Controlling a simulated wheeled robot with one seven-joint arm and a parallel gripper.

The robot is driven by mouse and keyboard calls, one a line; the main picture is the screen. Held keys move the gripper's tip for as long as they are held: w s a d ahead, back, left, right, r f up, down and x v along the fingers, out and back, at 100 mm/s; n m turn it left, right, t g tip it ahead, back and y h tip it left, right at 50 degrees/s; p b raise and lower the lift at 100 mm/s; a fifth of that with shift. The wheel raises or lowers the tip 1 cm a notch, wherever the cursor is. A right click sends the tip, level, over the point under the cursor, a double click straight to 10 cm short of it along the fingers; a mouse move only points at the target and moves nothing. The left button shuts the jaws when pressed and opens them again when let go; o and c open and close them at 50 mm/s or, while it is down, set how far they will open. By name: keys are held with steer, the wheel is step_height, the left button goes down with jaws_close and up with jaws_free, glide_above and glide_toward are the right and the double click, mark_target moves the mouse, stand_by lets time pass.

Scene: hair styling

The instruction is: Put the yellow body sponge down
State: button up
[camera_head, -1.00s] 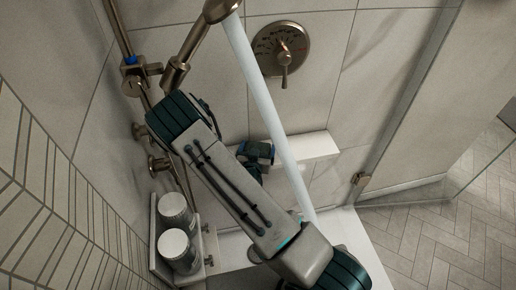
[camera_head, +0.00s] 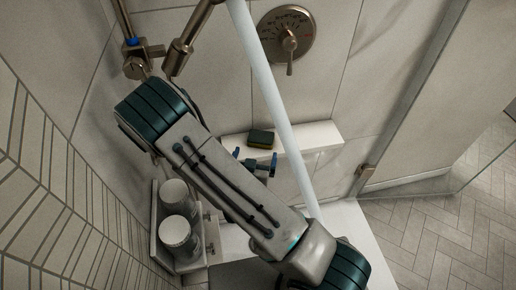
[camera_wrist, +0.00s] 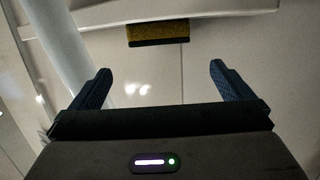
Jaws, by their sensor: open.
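The yellow body sponge (camera_head: 261,138), yellow with a dark layer, rests on the white ledge (camera_head: 318,138) along the tiled wall. In the wrist view the sponge (camera_wrist: 158,33) shows ahead of my gripper (camera_wrist: 160,88), near its middle line. My gripper is open, with its two blue fingers well apart and nothing between them. A clear gap separates the fingertips from the sponge. In the head view my gripper (camera_head: 252,160) is just below the ledge, partly hidden behind my arm.
A shower valve (camera_head: 288,40) is on the wall above the ledge. A pale stream or tube (camera_head: 265,80) crosses in front of the ledge. Two white-topped containers (camera_head: 178,214) stand in a caddy at lower left. The ledge right of the sponge is bare.

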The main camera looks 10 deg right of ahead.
steer(key=s+a+r+g+y, duration=0.2)
steer(key=r+g+y, duration=0.2)
steer(key=r, duration=0.2)
steer(key=s+a+r+g+y, duration=0.2)
steer(key=r+g+y, duration=0.15)
steer(key=r, duration=0.25)
steer(key=s+d+r+n+g+h, duration=0.1)
steer(key=s+d+r+n+g, duration=0.1)
steer(key=s+d+r, duration=0.2)
steer(key=s+d+r+n+g, duration=0.2)
steer(key=s+d+r, duration=0.2)
steer(key=s, duration=0.6)
step_height(320, 180, up, 2)
steer(key=shift+s+d+r+h, duration=0.15)
steer(key=shift+d+r+h, duration=0.1)
steer(key=shift+h, duration=0.1)
